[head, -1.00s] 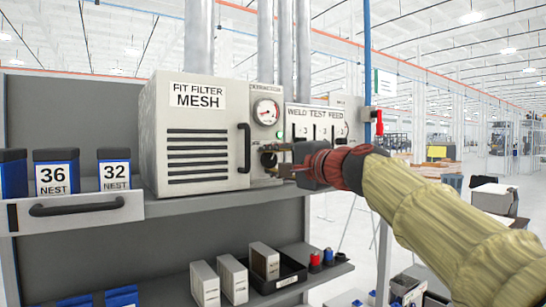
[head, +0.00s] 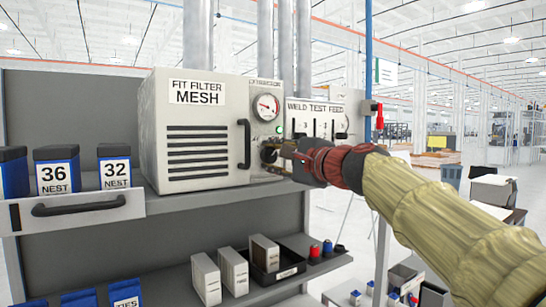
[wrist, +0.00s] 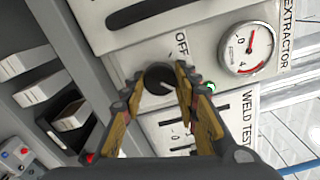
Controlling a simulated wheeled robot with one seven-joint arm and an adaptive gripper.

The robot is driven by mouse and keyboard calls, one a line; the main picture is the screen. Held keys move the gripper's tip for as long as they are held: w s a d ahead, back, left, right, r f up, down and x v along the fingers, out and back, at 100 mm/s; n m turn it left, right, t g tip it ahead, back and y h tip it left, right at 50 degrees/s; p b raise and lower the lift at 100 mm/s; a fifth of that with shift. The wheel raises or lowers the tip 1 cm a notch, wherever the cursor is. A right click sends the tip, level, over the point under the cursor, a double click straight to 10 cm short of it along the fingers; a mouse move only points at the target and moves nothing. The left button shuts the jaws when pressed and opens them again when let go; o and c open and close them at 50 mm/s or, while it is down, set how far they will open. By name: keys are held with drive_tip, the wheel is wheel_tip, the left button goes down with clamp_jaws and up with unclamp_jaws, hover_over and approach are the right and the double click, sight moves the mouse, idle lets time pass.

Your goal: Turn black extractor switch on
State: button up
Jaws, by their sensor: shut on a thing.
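The extractor is a pale box (head: 205,105) on the upper shelf, labelled FIT FILTER MESH. Its black round switch (wrist: 159,77) shows in the wrist view beside the word OFF. My gripper (wrist: 162,80) has a finger on each side of the switch and is closed on it. In the head view my gripper (head: 271,153) is at the box's front right, and it largely hides the switch. A green light (wrist: 210,87) glows beside the switch, and a round gauge (wrist: 246,48) sits near it.
A WELD TEST FEED panel (head: 318,120) with slots is just right of the extractor. A black vertical handle (head: 245,144) stands left of my gripper. Blue bins and a drawer front (head: 85,210) are at left. White boxes and a black tray are below.

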drive_tip(key=shift+f, duration=0.15)
drive_tip(key=o, duration=1)
drive_tip(key=shift+w, duration=0.1)
drive_tip(key=shift+o, duration=0.8)
drive_tip(key=shift+d, duration=0.1)
drive_tip(key=v, duration=1.2)
